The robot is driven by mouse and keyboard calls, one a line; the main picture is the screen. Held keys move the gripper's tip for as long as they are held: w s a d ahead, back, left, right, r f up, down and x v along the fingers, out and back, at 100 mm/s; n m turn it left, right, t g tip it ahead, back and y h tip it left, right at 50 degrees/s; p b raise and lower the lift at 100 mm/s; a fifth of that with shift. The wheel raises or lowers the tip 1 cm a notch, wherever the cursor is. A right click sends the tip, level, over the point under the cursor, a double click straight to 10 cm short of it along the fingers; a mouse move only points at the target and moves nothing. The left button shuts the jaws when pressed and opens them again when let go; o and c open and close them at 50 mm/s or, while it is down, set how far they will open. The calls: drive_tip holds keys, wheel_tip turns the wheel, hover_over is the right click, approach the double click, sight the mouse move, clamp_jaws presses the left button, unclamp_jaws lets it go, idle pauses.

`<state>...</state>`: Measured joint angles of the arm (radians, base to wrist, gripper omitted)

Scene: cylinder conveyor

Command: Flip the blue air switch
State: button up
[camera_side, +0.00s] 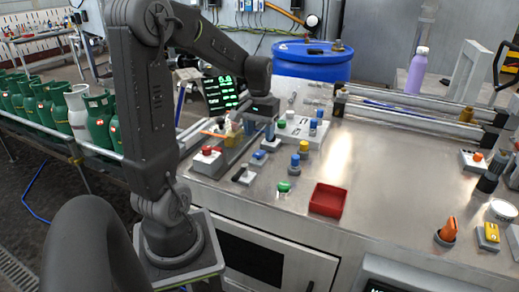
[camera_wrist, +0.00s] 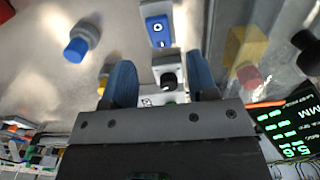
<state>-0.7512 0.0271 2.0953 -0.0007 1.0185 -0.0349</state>
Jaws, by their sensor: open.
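A blue switch (camera_wrist: 157,30) with white markings sits on a pale base in the wrist view, just beyond my fingertips and slightly left of centre. Which of the small blue controls it is in the side view I cannot tell for certain. My gripper (camera_wrist: 162,82) is open, with its two blue-grey fingers apart and nothing held. A black knob (camera_wrist: 168,80) shows between the fingers, lower on the panel. In the side view my gripper (camera_side: 258,130) points down over the group of controls at the bench's left part.
A blue round knob (camera_wrist: 78,46) lies left of the fingers. A red button box (camera_side: 207,156), a green button (camera_side: 284,187) and a red tray (camera_side: 328,200) are on the metal bench. A lit green display (camera_side: 222,92) stands behind my gripper.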

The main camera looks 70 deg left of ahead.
sight(259, 152)
wheel_tip(259, 152, down, 6)
idle(0.5)
